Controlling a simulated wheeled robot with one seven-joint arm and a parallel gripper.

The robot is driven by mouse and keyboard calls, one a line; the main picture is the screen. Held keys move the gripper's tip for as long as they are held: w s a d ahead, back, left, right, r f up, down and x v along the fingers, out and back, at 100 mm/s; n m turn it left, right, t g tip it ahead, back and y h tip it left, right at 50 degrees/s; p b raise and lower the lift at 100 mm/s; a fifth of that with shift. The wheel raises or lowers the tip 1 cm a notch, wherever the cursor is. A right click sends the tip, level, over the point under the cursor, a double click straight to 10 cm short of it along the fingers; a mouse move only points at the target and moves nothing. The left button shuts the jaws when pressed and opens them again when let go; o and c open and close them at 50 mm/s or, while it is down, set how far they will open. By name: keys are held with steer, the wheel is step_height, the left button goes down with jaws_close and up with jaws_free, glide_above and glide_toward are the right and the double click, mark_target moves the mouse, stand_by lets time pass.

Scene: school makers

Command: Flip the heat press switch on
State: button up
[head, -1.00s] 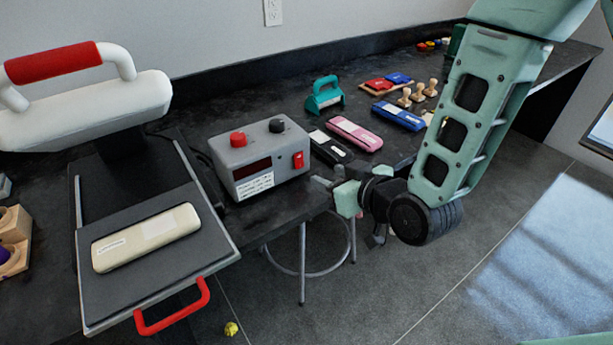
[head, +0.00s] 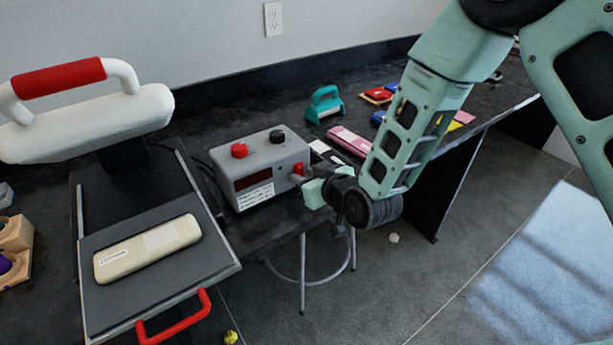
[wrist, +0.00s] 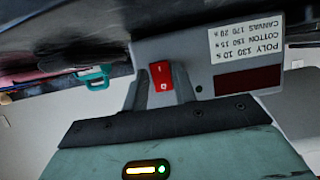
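The heat press control box (head: 262,167) is a grey unit on the dark bench, with a red knob, a black knob, a dark display and a settings label. Its red rocker switch (wrist: 161,76) is on the front face; in the head view it (head: 298,169) is partly covered by my gripper. My gripper (head: 304,183) is right at the switch. In the wrist view, upside down, the two fingertips (wrist: 161,92) are apart, one on each side of the switch, with nothing held. I cannot tell whether they touch it or which way the rocker is tilted.
The heat press (head: 90,120) stands left, its red-handled tray (head: 100,305) pulled out with a cream case (head: 147,248) on it. A stool (head: 303,270) stands under the bench.

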jaws_close()
steer(key=f+t+b, duration=0.1)
steer(key=b, duration=0.3)
steer(key=shift+f+y, duration=0.1)
steer(key=shift+y, duration=0.3)
steer(key=shift+f+t+b, duration=0.1)
steer(key=shift+t+b, duration=0.2)
steer(key=shift+b, duration=0.85)
steer(key=shift+t+y+b, duration=0.4)
steer(key=shift+y+b, duration=0.1)
steer(key=shift+b, duration=0.55)
steer(key=shift+r, duration=0.3)
steer(key=o, duration=0.5)
jaws_free()
